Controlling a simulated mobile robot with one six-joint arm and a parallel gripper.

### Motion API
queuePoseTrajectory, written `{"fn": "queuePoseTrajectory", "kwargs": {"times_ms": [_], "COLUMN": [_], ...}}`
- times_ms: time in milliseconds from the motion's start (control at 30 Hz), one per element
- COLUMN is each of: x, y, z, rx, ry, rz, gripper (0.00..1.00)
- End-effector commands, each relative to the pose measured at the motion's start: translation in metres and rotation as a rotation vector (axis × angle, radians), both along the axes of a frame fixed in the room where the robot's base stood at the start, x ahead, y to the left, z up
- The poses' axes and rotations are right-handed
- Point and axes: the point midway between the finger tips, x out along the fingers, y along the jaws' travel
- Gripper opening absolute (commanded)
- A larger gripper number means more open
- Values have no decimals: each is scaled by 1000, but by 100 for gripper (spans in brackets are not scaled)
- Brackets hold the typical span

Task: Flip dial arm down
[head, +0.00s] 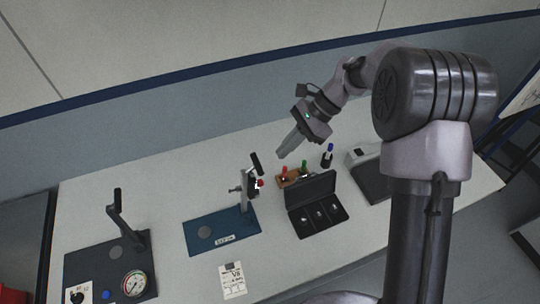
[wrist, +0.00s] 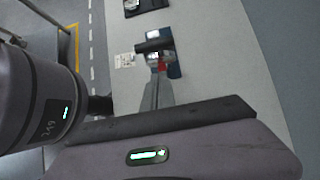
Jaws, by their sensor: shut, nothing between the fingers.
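A blue base plate (head: 205,238) on the bench carries a grey post (head: 244,190) with a short black arm (head: 256,163) tilted up at its top and a red knob (head: 260,183) at its side. The black arm also shows in the wrist view (wrist: 153,45), just beyond my fingertips. My gripper (head: 281,156) is shut and empty, pointing down-left, above and to the right of the arm in the head view. It appears apart from the arm. In the wrist view, my fingers partly cover the post and plate.
A dark plate (head: 85,262) at left bears a pressure gauge (head: 134,283) and a black-handled lever (head: 118,205). An open black case (head: 311,192) is right of the blue plate, with small red, green and blue-capped items behind. A white card (head: 232,281) lies in front.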

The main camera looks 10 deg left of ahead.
Motion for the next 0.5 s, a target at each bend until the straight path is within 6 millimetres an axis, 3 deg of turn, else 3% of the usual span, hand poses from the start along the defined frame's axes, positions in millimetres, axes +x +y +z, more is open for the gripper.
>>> {"fn": "queuePoseTrajectory", "kwargs": {"times_ms": [33, 233, 500], "x": [-4, -20, -25], "y": [5, 29, 36], "z": [-8, -8, -9], "rx": [0, 0, 0], "ry": [2, 0, 0], "rz": [2, 2, -1], "gripper": [0, 0, 0]}}
